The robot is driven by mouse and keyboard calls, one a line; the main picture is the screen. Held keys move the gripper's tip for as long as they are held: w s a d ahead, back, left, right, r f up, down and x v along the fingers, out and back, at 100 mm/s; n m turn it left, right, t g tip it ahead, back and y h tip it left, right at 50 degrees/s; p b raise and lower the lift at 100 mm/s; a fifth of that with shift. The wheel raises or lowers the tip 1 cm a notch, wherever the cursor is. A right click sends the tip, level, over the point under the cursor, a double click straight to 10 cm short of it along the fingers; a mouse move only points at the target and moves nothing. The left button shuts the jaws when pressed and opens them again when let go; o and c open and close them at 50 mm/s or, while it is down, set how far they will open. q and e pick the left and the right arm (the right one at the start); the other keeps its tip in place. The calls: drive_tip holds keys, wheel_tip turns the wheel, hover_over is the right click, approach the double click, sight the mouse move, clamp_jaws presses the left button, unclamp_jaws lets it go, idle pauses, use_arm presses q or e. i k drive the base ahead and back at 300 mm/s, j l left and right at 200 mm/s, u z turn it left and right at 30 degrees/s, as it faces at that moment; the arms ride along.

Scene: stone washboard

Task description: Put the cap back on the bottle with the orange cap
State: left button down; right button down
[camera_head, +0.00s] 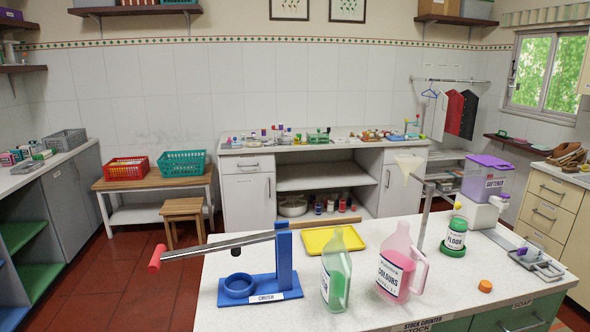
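A small orange cap (485,286) lies on the white counter (420,310), right of the bottles and apart from them. A translucent pink jug-like bottle (402,262) with a handle and a "COLOURS" label stands upright; I see no cap on its neck. A translucent green bottle (337,265) with a label stands upright to its left, also showing no orange cap. Which of the two the orange cap belongs to, I cannot tell. Neither of my grippers is in view.
A blue crush press (284,265) with a red-ended lever stands at left. A yellow tray (333,240) lies behind the green bottle. A flour jar (457,234), a funnel (409,164) on a stand and a purple-lidded softener container (487,180) stand at right. The front right counter is mostly clear.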

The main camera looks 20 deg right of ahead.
sight(455, 237)
drive_tip(key=z, duration=1.45)
